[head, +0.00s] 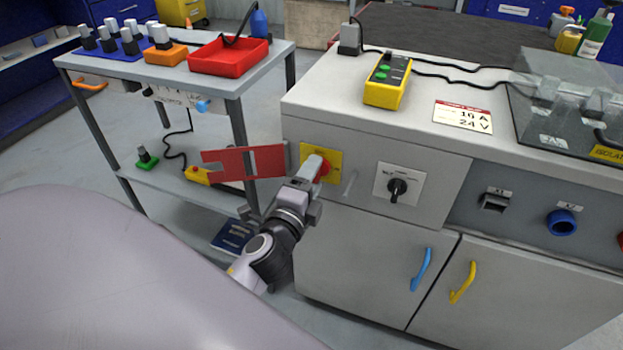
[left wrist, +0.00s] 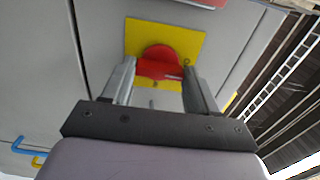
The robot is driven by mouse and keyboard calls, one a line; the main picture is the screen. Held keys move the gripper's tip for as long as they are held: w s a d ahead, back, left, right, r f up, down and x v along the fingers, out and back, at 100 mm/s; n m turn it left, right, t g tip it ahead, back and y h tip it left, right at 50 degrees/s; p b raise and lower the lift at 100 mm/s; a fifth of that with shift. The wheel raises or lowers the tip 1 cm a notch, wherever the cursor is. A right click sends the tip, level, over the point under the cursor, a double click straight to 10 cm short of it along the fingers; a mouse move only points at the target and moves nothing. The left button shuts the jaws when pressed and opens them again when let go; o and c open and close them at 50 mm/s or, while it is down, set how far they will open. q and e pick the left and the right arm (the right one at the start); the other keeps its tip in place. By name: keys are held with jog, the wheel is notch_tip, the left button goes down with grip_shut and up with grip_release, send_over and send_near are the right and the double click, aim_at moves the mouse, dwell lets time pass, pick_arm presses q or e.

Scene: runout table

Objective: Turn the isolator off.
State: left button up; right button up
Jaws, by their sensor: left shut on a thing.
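The isolator is a red rotary handle (head: 325,168) on a yellow plate (head: 334,158), at the left end of the grey cabinet front. The left wrist view shows the red handle (left wrist: 158,64) on its yellow plate (left wrist: 190,36) from close up. My left gripper (head: 316,170) is shut on the red handle, with one finger on each side of it in the left wrist view (left wrist: 159,75). The gripper partly covers the handle and plate in the head view, so the handle's exact angle is hard to tell. My right gripper is not in view.
A red slotted plate (head: 245,163) sticks out left of the isolator, close to my gripper. A black rotary switch (head: 397,188) is to its right. Blue (head: 421,270) and yellow (head: 463,283) door handles are below. A trolley (head: 215,82) with a red tray (head: 229,57) stands left.

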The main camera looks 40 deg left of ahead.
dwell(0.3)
pick_arm(q)
jog(key=o, duration=1.1)
jog(key=shift+c, duration=0.2)
jog(key=shift+s, duration=0.15)
jog(key=b+v, duration=0.1)
jog(key=v, duration=0.6)
jog(key=s+d+f+n+g+h, duration=0.3)
jog(key=s+d+f+n+g, duration=0.15)
jog(key=f+n, duration=0.35)
jog(key=s+d+f+n+g+h, duration=0.35)
jog(key=s+d+f+n, duration=0.2)
jog(key=f, duration=0.45)
notch_tip(320, 180, up, 14)
jog(key=a+p, duration=0.2)
jog(key=p, duration=1.4)
jog(key=shift+s+r+t+p, duration=0.15)
jog(key=shift+s+t+p, duration=0.15)
jog(key=shift+t, duration=0.1)
